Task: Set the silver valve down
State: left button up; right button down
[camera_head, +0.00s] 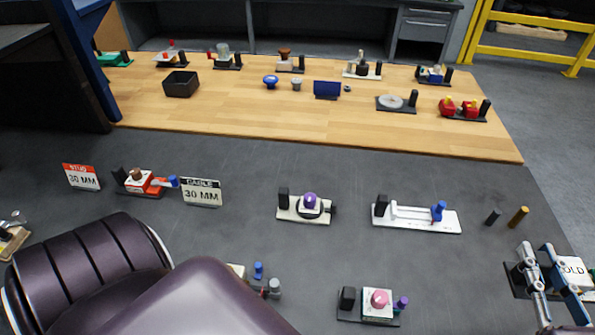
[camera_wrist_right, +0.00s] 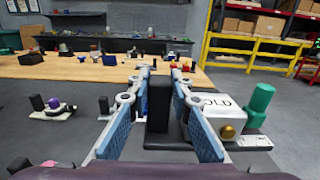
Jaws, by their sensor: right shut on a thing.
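My right gripper (camera_head: 537,252) is at the lower right in the head view. In the right wrist view its two blue-padded fingers (camera_wrist_right: 159,75) are on either side of an upright black block (camera_wrist_right: 158,106), shut on it. The block stands on a dark base plate beside a white box marked "OLD" (camera_head: 573,270), with a gold knob (camera_wrist_right: 227,132). This box also shows in the right wrist view (camera_wrist_right: 210,118). I cannot tell which part is the silver valve. My left gripper is not in view.
A green handled part (camera_wrist_right: 260,100) stands right of the white box. A black cylinder (camera_head: 493,217) and a gold cylinder (camera_head: 518,216) stand behind the gripper. A white slide fixture (camera_head: 415,222) lies to the left. Several fixtures line the wooden board (camera_head: 240,110).

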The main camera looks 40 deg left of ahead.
jog(key=shift+w+a+f+b, duration=0.1)
jog(key=shift+f+b, duration=2.35)
jog(key=shift+f, duration=2.55)
jog(key=shift+w+f+b, duration=0.1)
jog(key=shift+f+b, duration=2.3)
jog(key=shift+f, duration=2.6)
jog(key=shift+f, duration=0.1)
jog(key=c, duration=1.7)
grip_release()
jog(key=shift+s+f, duration=0.1)
jog(key=shift+c, duration=0.2)
